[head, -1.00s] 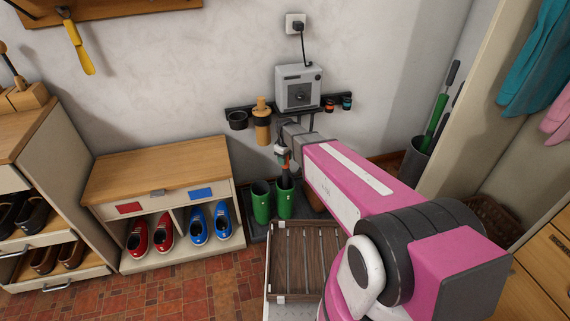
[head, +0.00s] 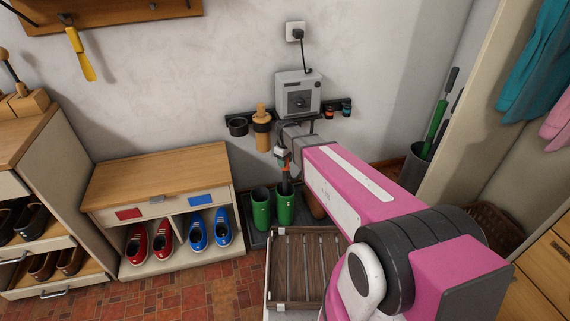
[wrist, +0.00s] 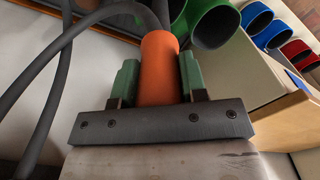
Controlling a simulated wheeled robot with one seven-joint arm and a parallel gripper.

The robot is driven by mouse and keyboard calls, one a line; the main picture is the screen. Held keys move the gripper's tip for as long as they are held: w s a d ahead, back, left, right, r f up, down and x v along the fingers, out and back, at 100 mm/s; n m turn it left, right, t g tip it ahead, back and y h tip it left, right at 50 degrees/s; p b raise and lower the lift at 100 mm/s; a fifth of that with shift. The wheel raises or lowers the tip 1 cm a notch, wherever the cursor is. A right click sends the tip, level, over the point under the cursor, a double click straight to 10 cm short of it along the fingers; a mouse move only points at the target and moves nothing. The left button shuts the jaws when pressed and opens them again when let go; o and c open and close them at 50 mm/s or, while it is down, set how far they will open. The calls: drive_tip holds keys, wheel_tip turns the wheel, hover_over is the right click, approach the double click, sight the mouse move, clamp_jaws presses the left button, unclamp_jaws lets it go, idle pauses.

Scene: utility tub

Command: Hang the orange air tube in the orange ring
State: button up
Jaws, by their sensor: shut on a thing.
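My gripper (wrist: 158,85) is shut on the orange air tube (wrist: 159,66), whose orange end sits between the green finger pads in the wrist view. In the head view, my gripper (head: 283,158) holds the tube (head: 286,171) above the right green boot. A dark length hangs below the orange part towards the boot opening; whether it is inside cannot be told. The orange ring (head: 329,113) is on the wall rail, right of and above my gripper, beside a teal ring (head: 346,109). My gripper and the tube are apart from it.
A grey dryer box (head: 298,93) is on the wall above the rail. A wooden-handled brush (head: 262,133) and an empty black ring (head: 238,127) are at left. Green boots (head: 261,208) stand below. Grey hoses (wrist: 60,65) loop beside the tube. A slatted wooden rack (head: 303,268) stands in front.

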drive_tip(key=shift+r, duration=3.7)
